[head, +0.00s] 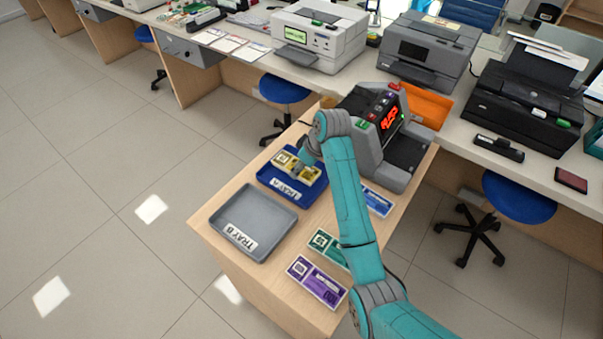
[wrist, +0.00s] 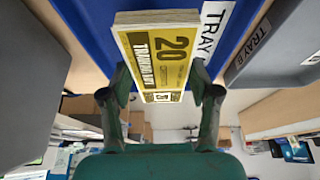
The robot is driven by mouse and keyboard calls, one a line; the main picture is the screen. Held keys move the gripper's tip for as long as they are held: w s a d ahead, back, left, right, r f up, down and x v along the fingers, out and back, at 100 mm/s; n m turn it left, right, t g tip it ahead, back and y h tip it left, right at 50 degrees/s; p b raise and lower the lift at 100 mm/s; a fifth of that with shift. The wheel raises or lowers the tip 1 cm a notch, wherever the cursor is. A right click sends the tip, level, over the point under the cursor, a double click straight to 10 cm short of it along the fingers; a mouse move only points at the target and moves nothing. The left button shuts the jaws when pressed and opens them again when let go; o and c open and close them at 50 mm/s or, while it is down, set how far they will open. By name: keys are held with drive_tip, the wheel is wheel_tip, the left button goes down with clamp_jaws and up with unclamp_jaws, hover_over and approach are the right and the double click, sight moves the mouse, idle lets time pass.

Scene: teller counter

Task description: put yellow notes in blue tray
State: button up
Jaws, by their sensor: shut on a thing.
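The blue tray (head: 265,181), labelled TRAY A, lies on the wooden table at the back left. The yellow notes (head: 308,176) are a banded stack marked 20, seen over the blue tray in the head view. In the wrist view the yellow notes (wrist: 163,57) stand between the two fingers of my gripper (wrist: 158,88), which is shut on them. The blue tray (wrist: 95,30) fills the space behind the notes there. I cannot tell whether the notes touch the tray floor. In the head view my arm partly hides the gripper.
A grey tray (head: 240,204) labelled TRAY B lies beside the blue tray. Purple notes (head: 317,281), green notes (head: 325,245) and blue notes (head: 377,201) lie on the table (head: 215,246). A grey counting machine (head: 378,160) stands at the right. A blue stool (head: 284,90) stands behind.

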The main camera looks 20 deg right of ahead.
sight(304, 171)
drive_tip(key=shift+f, duration=1.8)
drive_tip(key=shift+a+f, duration=0.1)
drive_tip(key=shift+f, duration=0.05)
drive_tip(key=o, duration=1.3)
drive_tip(key=shift+c, duration=0.2)
drive_tip(key=v, duration=1.2)
drive_tip(key=shift+r, duration=0.25)
